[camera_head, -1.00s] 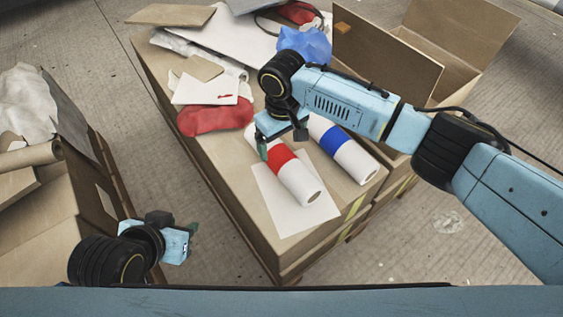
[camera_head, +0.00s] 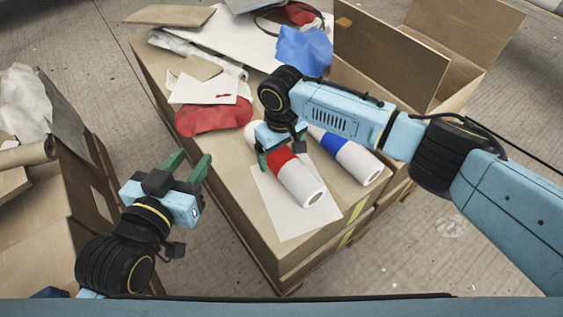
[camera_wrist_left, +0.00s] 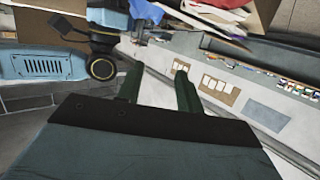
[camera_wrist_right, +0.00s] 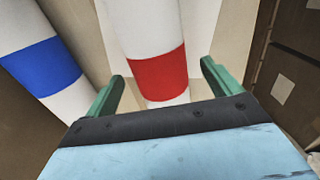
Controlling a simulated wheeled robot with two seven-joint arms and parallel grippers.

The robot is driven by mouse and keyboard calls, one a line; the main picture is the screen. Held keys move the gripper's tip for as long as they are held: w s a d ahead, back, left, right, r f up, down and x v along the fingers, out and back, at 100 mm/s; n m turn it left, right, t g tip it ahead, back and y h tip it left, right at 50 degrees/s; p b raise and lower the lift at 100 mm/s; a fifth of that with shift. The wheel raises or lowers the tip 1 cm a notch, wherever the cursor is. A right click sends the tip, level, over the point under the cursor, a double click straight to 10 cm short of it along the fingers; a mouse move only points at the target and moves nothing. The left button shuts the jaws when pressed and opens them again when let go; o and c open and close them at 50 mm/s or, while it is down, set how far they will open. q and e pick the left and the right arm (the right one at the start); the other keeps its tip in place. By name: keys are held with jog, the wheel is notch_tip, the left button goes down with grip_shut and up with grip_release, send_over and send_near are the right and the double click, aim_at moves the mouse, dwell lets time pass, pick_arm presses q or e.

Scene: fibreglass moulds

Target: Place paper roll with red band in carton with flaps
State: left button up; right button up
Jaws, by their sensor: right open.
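The paper roll with the red band (camera_head: 299,182) lies on the cardboard-topped stack, partly over a white sheet. My right gripper (camera_head: 277,155) is over its far part, open. In the right wrist view the red band (camera_wrist_right: 157,77) shows between the two green fingers (camera_wrist_right: 160,82), which stand apart with the roll not gripped. The carton with flaps (camera_head: 448,62) stands at the back right, its brown flaps raised. My left gripper (camera_head: 190,165) is open and empty, left of the stack; its green fingers also show apart in the left wrist view (camera_wrist_left: 157,85).
A roll with a blue band (camera_head: 346,153) lies close beside the red-banded one. A red cloth piece (camera_head: 213,118), a blue crumpled piece (camera_head: 304,48) and papers lie farther back. A box with rolled material (camera_head: 28,155) stands at the left.

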notch_tip(320, 180, down, 2)
jog(key=shift+f+b, duration=0.25)
jog(key=shift+b, duration=0.45)
jog(key=shift+f, duration=0.15)
pick_arm(q)
notch_tip(320, 180, up, 7)
jog(key=d+t+h, duration=0.1)
jog(key=t, duration=0.3)
jog(key=shift+d+t+h, duration=0.2)
jog(key=shift+t+h, duration=0.2)
jog(key=shift+w+r, duration=0.1)
pick_arm(e)
jog(key=shift+c, duration=0.3)
jog(key=c, duration=1.2)
jog(key=shift+c, duration=1.2)
